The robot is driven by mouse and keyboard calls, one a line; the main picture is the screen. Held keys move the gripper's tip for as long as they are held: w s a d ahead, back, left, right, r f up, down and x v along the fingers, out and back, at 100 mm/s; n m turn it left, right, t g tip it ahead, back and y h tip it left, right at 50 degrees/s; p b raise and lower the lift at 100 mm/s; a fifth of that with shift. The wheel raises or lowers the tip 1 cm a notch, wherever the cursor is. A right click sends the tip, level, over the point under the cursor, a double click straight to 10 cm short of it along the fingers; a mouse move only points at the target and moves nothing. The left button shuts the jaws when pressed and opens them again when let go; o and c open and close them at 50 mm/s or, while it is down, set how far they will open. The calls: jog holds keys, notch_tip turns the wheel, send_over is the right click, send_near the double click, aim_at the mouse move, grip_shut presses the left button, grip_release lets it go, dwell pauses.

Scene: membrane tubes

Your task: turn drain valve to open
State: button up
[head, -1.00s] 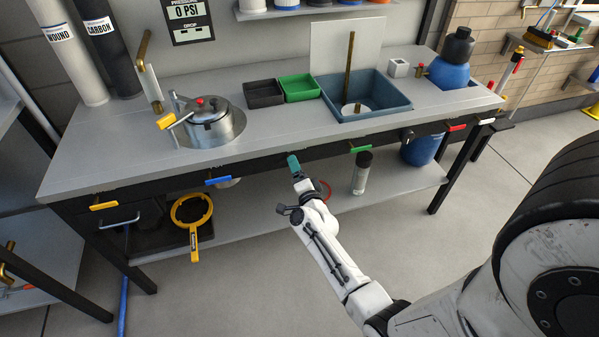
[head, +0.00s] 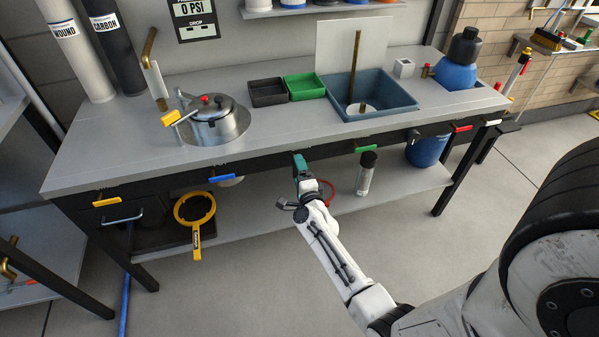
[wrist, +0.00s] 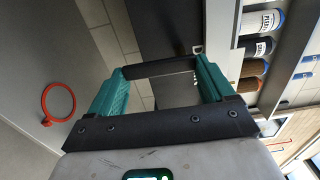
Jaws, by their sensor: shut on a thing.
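My gripper (head: 300,163) with teal fingers is at the bench's dark front edge, between the blue handle (head: 221,178) and the green handle (head: 365,149). In the wrist view my gripper (wrist: 160,75) has its fingers well apart, with a black bar (wrist: 160,67) spanning between their tips. It is shut on this bar, which looks like a lever handle. No label shows whether it is the drain valve's. In the head view the fingers hide the bar.
A steel pot (head: 213,122), black tray (head: 267,92), green tray (head: 304,86) and blue basin (head: 400,101) stand on the bench (head: 110,160). A yellow ring wrench (head: 195,212) and red ring (head: 327,190) are below. The floor in front is clear.

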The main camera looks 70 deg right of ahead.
jog(key=o, duration=0.9)
jog(key=p+v, duration=0.2)
jog(key=v, duration=0.8)
jog(key=shift+s+a, duration=0.25)
jog(key=shift+a, duration=0.05)
